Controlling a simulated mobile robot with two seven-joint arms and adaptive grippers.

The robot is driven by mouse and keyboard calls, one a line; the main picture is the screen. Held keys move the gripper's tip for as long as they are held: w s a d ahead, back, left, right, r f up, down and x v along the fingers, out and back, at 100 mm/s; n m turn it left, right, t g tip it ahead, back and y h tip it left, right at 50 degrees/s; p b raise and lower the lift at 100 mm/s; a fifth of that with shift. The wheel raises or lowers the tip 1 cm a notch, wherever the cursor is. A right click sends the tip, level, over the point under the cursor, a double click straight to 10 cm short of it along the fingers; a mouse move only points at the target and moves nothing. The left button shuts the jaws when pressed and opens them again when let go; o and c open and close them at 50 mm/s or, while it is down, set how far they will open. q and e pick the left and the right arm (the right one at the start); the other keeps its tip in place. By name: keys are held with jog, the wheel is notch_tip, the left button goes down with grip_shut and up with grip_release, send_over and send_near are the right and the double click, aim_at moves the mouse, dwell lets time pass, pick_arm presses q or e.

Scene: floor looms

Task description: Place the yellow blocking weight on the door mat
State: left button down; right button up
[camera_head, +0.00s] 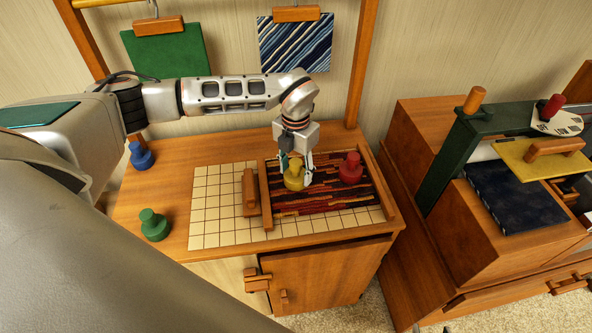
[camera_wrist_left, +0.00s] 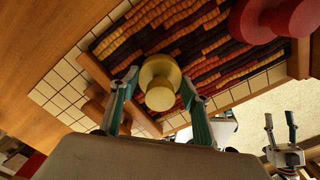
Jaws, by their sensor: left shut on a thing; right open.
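The yellow blocking weight (camera_head: 293,178) is between the fingers of my left gripper (camera_head: 296,168), which is shut on it. It also shows in the left wrist view (camera_wrist_left: 160,82), upright over the striped red, orange and dark door mat (camera_head: 320,205). I cannot tell whether its base touches the mat. The mat (camera_wrist_left: 185,50) lies in a wooden frame on the bench. My right gripper (camera_wrist_left: 280,117) shows open and empty at the lower right of the left wrist view, away from the mat.
A red weight (camera_head: 351,168) stands at the mat's far right. Green (camera_head: 154,225) and blue (camera_head: 141,156) weights stand left of the tiled area (camera_head: 212,215). A wooden block (camera_head: 250,192) sits by the frame's left side. A cabinet with a dark blue book-like panel (camera_head: 515,195) stands to the right.

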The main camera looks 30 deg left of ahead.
pick_arm(q)
jog(key=shift+f, duration=0.15)
jog(key=c, duration=1.1)
grip_release()
jog(key=shift+o, duration=0.2)
notch_tip(320, 180, up, 12)
jog(key=shift+r, duration=0.15)
jog(key=shift+s, duration=0.1)
